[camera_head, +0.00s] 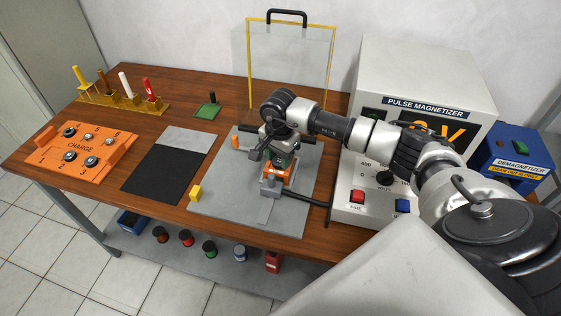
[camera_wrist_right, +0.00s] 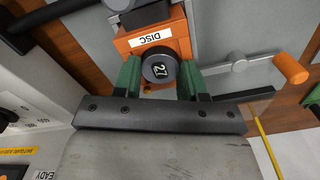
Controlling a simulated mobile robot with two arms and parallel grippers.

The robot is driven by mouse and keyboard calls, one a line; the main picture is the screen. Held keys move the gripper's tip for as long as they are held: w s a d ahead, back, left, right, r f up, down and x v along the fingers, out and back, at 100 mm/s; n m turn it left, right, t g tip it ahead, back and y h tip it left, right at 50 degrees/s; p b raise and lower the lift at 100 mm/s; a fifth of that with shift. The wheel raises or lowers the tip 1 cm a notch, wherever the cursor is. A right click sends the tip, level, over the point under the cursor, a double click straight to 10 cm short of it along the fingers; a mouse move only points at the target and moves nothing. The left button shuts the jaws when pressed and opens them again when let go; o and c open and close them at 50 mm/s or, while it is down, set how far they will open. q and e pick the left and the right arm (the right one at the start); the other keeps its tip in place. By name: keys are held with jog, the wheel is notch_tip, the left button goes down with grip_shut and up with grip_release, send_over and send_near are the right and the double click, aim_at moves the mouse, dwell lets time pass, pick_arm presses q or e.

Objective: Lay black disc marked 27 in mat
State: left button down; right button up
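The black disc marked 27 (camera_wrist_right: 160,67) sits face up at the orange fixture labelled DISC (camera_wrist_right: 122,45). My right gripper (camera_wrist_right: 160,75) has its two green fingers on either side of the disc, very close to it. I cannot tell whether they press on it. In the head view my right gripper (camera_head: 282,153) is over the orange fixture (camera_head: 277,183), and the disc is hidden there. The black mat (camera_head: 155,177) lies empty on the wooden table, left of the grey plate, with a light grey panel behind it. My left gripper is out of view.
The grey plate (camera_head: 225,205) carries the fixture and a dark bar on its right. A yellow block (camera_head: 196,193) stands near the mat. A clear yellow-framed guard (camera_head: 288,65) stands behind. The pulse magnetizer (camera_head: 415,85) is right; the orange charge tray (camera_head: 80,148) is left.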

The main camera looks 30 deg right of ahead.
jog(key=shift+c, duration=1.3)
jog(key=shift+r+p, duration=1.45)
jog(key=shift+r, duration=1.05)
